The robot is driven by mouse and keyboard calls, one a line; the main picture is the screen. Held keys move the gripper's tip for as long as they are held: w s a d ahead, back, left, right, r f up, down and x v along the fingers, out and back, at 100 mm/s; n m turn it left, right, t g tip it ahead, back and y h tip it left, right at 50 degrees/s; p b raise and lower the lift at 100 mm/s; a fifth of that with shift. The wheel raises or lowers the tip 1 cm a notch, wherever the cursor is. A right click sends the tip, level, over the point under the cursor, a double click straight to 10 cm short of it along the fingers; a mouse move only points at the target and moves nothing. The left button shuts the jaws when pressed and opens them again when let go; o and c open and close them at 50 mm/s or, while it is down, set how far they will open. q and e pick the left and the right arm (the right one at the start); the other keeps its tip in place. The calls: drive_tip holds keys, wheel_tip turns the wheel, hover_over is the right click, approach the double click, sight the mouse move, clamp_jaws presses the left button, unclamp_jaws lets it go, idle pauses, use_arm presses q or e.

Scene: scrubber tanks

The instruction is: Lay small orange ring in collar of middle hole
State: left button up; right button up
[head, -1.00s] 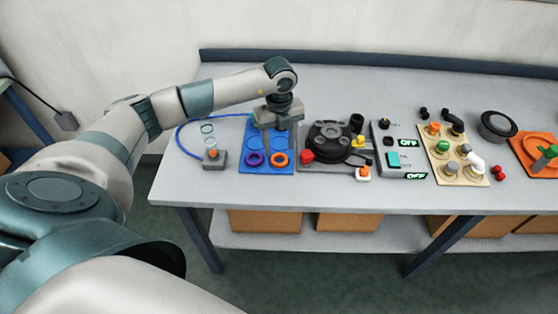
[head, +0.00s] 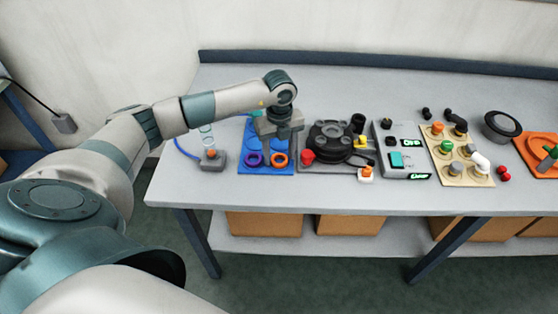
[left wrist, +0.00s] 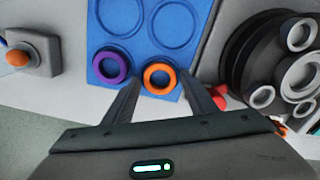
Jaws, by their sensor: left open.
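The small orange ring (head: 279,158) lies in the front right recess of the blue tray (head: 246,137). It also shows in the left wrist view (left wrist: 146,76), flat and ahead of my fingers. My left gripper (head: 279,148) is open and points down over the tray's right side. In the left wrist view its two fingers (left wrist: 165,88) stand on either side of the orange ring's near edge, with nothing held. Whether they touch the ring I cannot tell. A dark round housing with several round openings (head: 331,142) stands right of the tray; I cannot tell which opening is the middle hole.
A purple ring (head: 253,159) lies left of the orange one. A grey box with an orange button (head: 212,158) is at the left. A control box (head: 402,150), a tan board with coloured plugs (head: 456,154) and an orange tray (head: 541,165) stand to the right.

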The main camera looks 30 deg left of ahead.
use_arm(q)
drive_tip(key=c, duration=1)
drive_tip(key=shift+c, duration=0.2)
drive_tip(key=shift+r, duration=0.15)
drive_tip(key=shift+r+p, duration=1.55)
drive_tip(key=shift+r, duration=0.75)
drive_tip(key=shift+r, duration=0.1)
